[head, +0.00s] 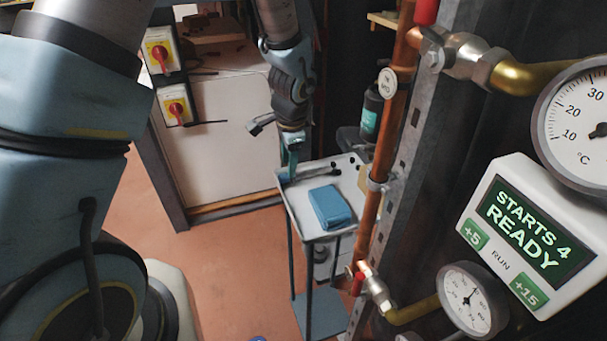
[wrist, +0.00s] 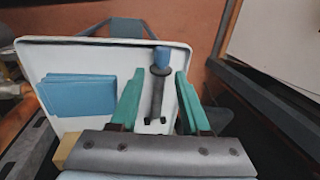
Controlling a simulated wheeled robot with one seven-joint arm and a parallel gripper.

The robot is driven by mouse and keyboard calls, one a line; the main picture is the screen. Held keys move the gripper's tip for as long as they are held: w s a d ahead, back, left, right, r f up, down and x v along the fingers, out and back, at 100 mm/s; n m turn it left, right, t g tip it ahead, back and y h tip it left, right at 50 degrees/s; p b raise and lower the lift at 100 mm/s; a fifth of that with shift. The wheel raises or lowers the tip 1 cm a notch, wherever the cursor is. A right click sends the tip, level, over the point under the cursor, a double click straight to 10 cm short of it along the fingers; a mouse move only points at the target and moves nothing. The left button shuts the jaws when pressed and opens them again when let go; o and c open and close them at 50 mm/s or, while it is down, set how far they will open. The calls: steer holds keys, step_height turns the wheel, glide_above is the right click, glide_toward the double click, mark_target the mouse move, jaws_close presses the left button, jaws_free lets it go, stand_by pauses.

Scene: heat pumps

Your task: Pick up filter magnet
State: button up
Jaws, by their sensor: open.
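A dark rod with a blue cap (wrist: 157,92), which looks like the filter magnet, lies on a white tray (wrist: 62,52) in the wrist view. My gripper (wrist: 160,80) is open, with one teal finger on each side of the rod. I cannot tell whether the fingers touch it. In the head view my gripper (head: 291,165) points down at the back left of the tray (head: 300,212), which tops a small cart. A dark rod shape (head: 315,175) lies beside the gripper there, and its left end is hard to make out.
A folded blue cloth (head: 330,207) lies on the tray, and it also shows left of the fingers (wrist: 78,94). A dark bottle (head: 371,112) stands behind the cart. A copper pipe (head: 388,125) and gauges stand on the right. Orange floor (head: 235,270) is clear on the left.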

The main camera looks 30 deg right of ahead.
mark_target(286, 175)
steer(key=shift+w+a+f+p, duration=0.1)
steer(key=shift+w+f+p, duration=0.15)
steer(key=shift+f, duration=0.55)
steer(key=shift+w+f+p, duration=0.2)
steer(key=shift+f, duration=0.65)
steer(key=shift+w+a+f+p, duration=0.1)
steer(key=shift+w+f+p, duration=0.15)
steer(key=shift+f, duration=0.55)
steer(key=shift+c, duration=0.4)
steer(key=shift+s, duration=0.1)
jaws_close()
